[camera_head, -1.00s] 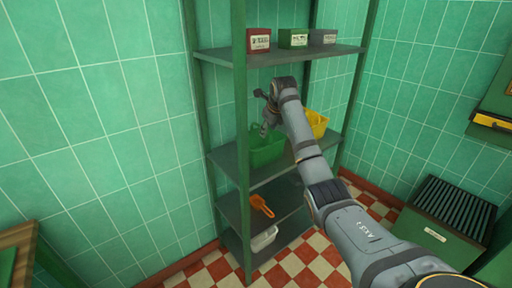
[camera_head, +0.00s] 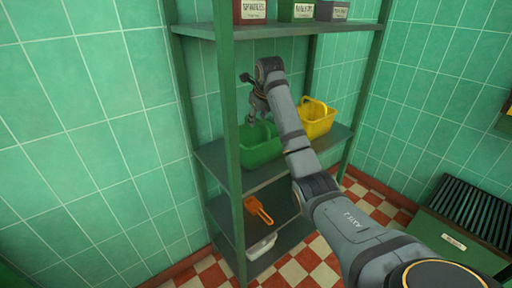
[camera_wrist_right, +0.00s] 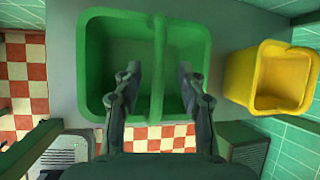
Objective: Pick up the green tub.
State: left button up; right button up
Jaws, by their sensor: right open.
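The green tub (camera_head: 262,154) stands on the middle shelf of the green rack in the head view. In the right wrist view the green tub (camera_wrist_right: 96,60) is seen from above, empty, with a green handle (camera_wrist_right: 158,45) arching across its middle. My right gripper (camera_head: 251,121) is over the tub in the head view, coming down from above. In the right wrist view my right gripper (camera_wrist_right: 158,78) is open, one finger on each side of the handle, with gaps to both. It holds nothing. My left gripper is not in view.
A yellow tub (camera_head: 318,118) stands right of the green one on the same shelf. An orange scoop-like item (camera_head: 259,209) and a white tray (camera_head: 262,246) are lower down. Labelled boxes (camera_head: 297,10) sit on the upper shelf. A rack post (camera_head: 229,120) stands in front at left.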

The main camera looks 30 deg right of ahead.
jog(key=shift+s+a+r, duration=0.2)
jog(key=shift+s+r, duration=0.05)
jog(key=shift+w+d+f, duration=0.15)
jog(key=shift+w+f, duration=0.05)
jog(key=shift+f, duration=0.05)
jog(key=c, duration=0.3)
jog(key=shift+r, duration=0.1)
grip_shut()
jog(key=shift+r, duration=0.1)
